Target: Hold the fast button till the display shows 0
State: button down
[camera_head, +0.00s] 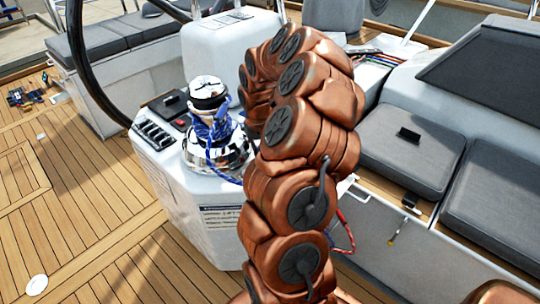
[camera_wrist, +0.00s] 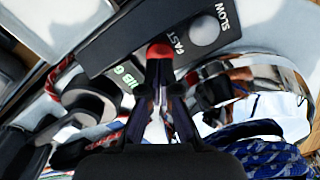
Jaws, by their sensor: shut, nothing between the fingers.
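In the wrist view a dark control panel (camera_wrist: 125,45) carries the labels FAST and SLOW. The red fast button (camera_wrist: 159,50) sits beside the FAST label, partly covered by my fingertips. The grey slow button (camera_wrist: 205,31) is beside the SLOW label. My gripper (camera_wrist: 160,66) is shut and empty, its tips at the red button; whether they press it I cannot tell. Left of the fingers is a display (camera_wrist: 127,77) with green characters, tilted and partly hidden; I cannot read it surely. In the head view my gripper is hidden behind my copper arm.
A chrome winch (camera_head: 213,150) with blue rope stands on the white console (camera_head: 195,215), close to my arm. A steering wheel rim (camera_head: 82,60) is at the left. Grey cushions (camera_head: 410,150) are at the right. The teak deck (camera_head: 80,190) at left is mostly clear.

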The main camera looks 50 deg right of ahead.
jog(key=shift+f+b, duration=0.8)
jog(key=shift+f, duration=0.45)
dwell(1.8)
notch_tip(320, 180, up, 9)
jog(key=p, duration=0.1)
dwell(0.5)
dwell(0.5)
